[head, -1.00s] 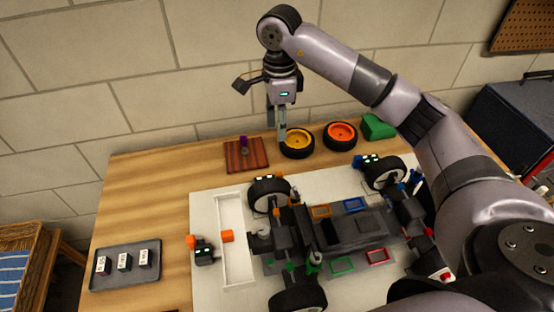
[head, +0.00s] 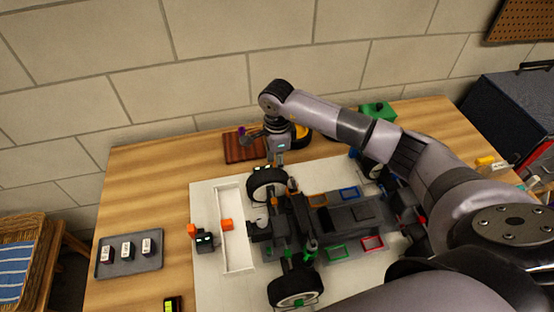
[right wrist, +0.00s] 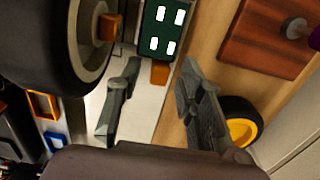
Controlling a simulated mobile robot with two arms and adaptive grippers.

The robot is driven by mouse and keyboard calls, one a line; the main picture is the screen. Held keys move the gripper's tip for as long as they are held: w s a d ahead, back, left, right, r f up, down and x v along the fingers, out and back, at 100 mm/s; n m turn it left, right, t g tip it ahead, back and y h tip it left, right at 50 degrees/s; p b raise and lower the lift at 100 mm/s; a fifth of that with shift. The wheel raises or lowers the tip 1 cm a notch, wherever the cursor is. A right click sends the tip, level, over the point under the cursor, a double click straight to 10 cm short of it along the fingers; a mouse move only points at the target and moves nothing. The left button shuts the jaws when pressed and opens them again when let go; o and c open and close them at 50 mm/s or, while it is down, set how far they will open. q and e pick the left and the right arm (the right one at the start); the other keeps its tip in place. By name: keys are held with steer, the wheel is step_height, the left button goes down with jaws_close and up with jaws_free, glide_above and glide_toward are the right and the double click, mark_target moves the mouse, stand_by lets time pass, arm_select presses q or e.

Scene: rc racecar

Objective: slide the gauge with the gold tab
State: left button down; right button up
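A dark green gauge with white marks (right wrist: 160,28) shows in the right wrist view, beside a large black wheel (right wrist: 45,45). A gold-brown tab (right wrist: 159,74) sticks out from its end. My right gripper (right wrist: 158,100) is open, with one finger on each side of the tab and a gap to both. In the head view my right gripper (head: 276,160) is low behind the car's upper left wheel (head: 266,184). There the gauge is mostly hidden by the gripper and wheel. My left gripper is not in view.
The car chassis (head: 345,220) lies on a white mat (head: 205,285). A wooden block with a purple knob (head: 240,155) and a yellow-hubbed wheel (head: 302,131) stand close behind the gripper. Another gauge (head: 204,241) with orange parts is at the left. A grey tray (head: 110,270) holds labelled pieces.

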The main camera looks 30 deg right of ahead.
steer(key=shift+f, duration=0.1)
steer(key=shift+c, duration=0.4)
jaws_close()
stand_by(0.4)
